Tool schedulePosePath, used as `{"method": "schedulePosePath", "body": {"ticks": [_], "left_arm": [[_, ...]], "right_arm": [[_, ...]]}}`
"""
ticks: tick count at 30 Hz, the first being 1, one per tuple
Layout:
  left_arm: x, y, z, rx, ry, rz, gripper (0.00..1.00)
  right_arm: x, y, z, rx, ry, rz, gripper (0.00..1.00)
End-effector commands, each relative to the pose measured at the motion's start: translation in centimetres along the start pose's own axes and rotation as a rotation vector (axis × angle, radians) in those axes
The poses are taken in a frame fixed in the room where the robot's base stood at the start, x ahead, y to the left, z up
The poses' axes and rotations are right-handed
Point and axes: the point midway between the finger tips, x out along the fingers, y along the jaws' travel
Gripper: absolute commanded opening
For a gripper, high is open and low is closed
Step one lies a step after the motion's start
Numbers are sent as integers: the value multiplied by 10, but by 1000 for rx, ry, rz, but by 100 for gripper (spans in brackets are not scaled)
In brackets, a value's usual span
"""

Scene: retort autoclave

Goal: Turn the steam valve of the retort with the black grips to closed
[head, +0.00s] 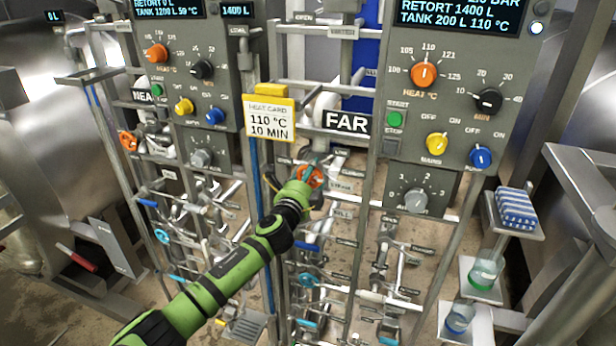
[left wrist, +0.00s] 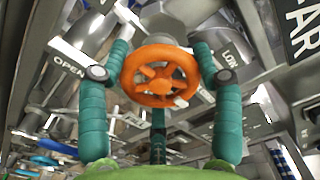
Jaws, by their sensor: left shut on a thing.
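An orange handwheel (head: 314,178) sits on the pipework below the FAR sign (head: 347,121). In the left wrist view the orange handwheel (left wrist: 160,87) faces me, with an OPEN label to its left and a LOW label to its right. My left gripper (head: 306,172) reaches it from below. Its teal fingers (left wrist: 160,72) are closed around the wheel's rim, one on each side and one below. In the head view the gripper and arm hide part of the wheel. A second orange handwheel (head: 128,141) is on the near retort's pipes at the left. My right gripper is not in view. No black grips can be made out.
A yellow-framed heat card (head: 270,118) reading 110 °C, 10 MIN hangs above my gripper. Control panels (head: 455,70) with knobs stand at right and left. Pipes and small valves crowd the area below. Shelves with jars (head: 484,275) stand at the right.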

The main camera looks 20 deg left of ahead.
Motion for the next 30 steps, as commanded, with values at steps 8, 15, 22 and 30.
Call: {"method": "schedulePosePath", "body": {"ticks": [8, 15, 22, 30], "left_arm": [[-1, -1, -7, 4, 14, -6, 77], [0, 0, -4, 2, 8, -2, 90], [-3, 1, -2, 2, 5, 1, 90], [-35, 1, -3, 4, 8, 0, 90]], "right_arm": [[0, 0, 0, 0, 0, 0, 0], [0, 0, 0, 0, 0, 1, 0], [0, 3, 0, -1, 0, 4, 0], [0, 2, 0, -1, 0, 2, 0]]}}
